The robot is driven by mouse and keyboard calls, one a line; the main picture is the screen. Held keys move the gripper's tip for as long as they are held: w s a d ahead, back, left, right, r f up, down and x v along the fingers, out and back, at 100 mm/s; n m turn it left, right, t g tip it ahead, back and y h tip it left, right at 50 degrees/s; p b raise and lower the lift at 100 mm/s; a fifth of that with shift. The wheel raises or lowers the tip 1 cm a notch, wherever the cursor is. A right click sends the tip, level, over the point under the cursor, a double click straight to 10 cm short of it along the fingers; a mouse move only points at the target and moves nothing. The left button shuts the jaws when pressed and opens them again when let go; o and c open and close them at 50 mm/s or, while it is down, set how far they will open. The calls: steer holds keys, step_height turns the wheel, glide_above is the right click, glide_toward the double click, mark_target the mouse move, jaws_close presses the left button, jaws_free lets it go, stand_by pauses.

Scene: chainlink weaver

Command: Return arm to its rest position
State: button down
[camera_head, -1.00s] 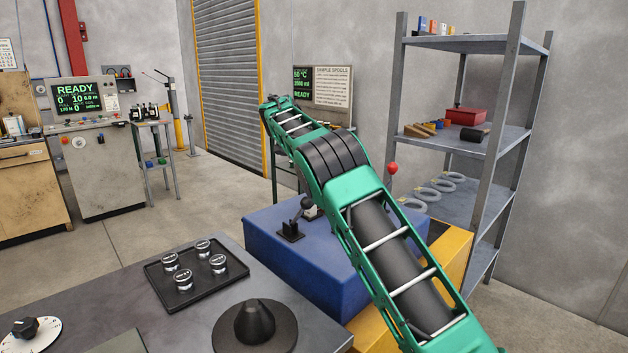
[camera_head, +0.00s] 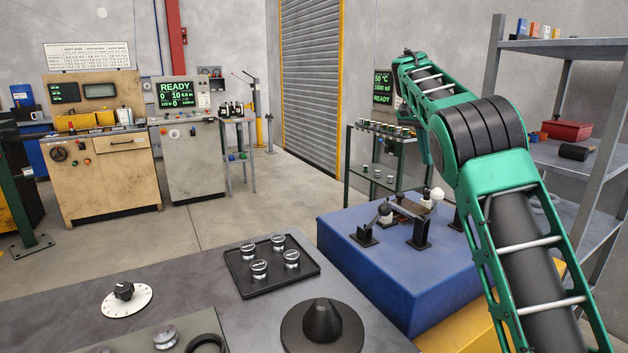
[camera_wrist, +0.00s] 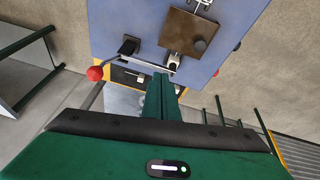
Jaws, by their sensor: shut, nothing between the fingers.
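My green arm (camera_head: 480,140) rises from the lower right of the head view, bends at its black-banded elbow and reaches up and back over the blue box. My gripper (camera_wrist: 160,84) shows in the wrist view with its green fingers together and nothing between them. The fingers point over the blue box top (camera_wrist: 205,75), near a brown plate (camera_wrist: 190,33) and a thin bar. I cannot tell whether they touch anything. In the head view the fingertips cannot be made out.
The blue box (camera_head: 350,255) carries black levers (camera_head: 420,232) and pale knobs. A dark bench holds a black tray (camera_head: 265,285) with several round pieces and a black cone (camera_head: 322,322). A grey shelf (camera_head: 545,50) stands at right. Open floor (camera_head: 185,230) lies at left.

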steer(key=s+d+f+y, duration=0.1)
steer(key=s+d, duration=0.3)
steer(key=s, duration=0.4)
steer(key=s+d+f+n+g, duration=0.1)
steer(key=s+d, duration=0.3)
steer(key=s, duration=0.4)
steer(key=s+d+f+y, duration=0.1)
steer(key=s+d, duration=0.3)
steer(key=s, duration=0.4)
steer(key=s+a+f+n, duration=0.1)
steer(key=s+f, duration=0.4)
steer(key=s, duration=0.5)
steer(key=s+a+f+n+y, duration=0.1)
steer(key=s+a+f, duration=0.3)
steer(key=s, duration=0.7)
steer(key=s+a+f+n+y, duration=0.1)
steer(key=s+a+f, duration=0.1)
steer(key=s+f, duration=0.5)
steer(key=s, duration=0.4)
steer(key=shift+s+a+f, duration=0.15)
steer(key=shift+s+a, duration=0.05)
steer(key=shift+a, duration=0.05)
steer(key=shift+w+f+g, duration=0.25)
steer(key=shift+w+g, duration=0.05)
steer(key=shift+w, duration=0.3)
